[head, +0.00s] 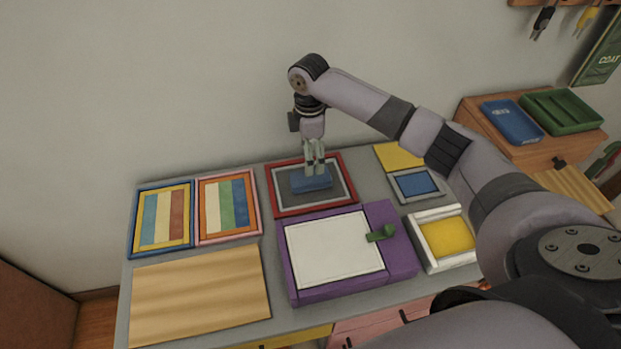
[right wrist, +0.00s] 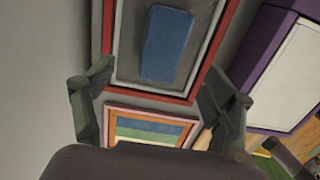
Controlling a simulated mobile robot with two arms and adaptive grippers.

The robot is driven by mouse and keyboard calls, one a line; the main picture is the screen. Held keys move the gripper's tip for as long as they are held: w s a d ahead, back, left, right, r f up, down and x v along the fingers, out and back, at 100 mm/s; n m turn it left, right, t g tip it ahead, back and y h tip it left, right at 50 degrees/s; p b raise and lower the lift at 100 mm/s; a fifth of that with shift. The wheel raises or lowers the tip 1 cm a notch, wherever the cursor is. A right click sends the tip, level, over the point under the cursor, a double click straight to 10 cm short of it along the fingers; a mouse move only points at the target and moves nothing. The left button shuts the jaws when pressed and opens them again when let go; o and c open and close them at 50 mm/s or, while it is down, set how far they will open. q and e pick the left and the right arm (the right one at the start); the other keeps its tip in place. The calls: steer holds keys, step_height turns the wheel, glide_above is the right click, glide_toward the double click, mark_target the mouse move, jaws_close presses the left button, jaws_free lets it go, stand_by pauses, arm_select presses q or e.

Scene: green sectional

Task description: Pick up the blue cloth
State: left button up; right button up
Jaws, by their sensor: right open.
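The blue cloth (head: 311,182) is a small folded rectangle lying in the red-framed grey tray (head: 273,189) at the back of the table. My right gripper (head: 315,170) is just above the cloth in the head view, pointing down. In the right wrist view the cloth (right wrist: 167,44) lies at the top, beyond the two spread fingers of my right gripper (right wrist: 160,98). The fingers are open with nothing between them. From the head view I cannot tell whether the fingertips touch the cloth. My left gripper is not in view.
A purple-framed white board (head: 335,250) with a green handle stands in front of the tray. Two striped framed panels (head: 162,218) lie to the left, above a wooden board (head: 200,295). A small tray with a blue piece (head: 417,185) and a yellow-filled white tray (head: 446,237) are at the right.

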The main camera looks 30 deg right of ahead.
mark_target(310, 180)
step_height(310, 180, down, 3)
steer(key=shift+w+f, duration=0.1)
steer(key=shift+f, duration=0.05)
steer(key=shift+s+f+p, duration=0.2)
steer(key=shift+f+p, duration=0.15)
steer(key=shift+f, duration=1)
steer(key=shift+s+f+p, duration=0.15)
steer(key=shift+f+p, duration=0.15)
steer(key=shift+f, duration=1.05)
steer(key=shift+c, duration=0.4)
steer(key=c, duration=1.1)
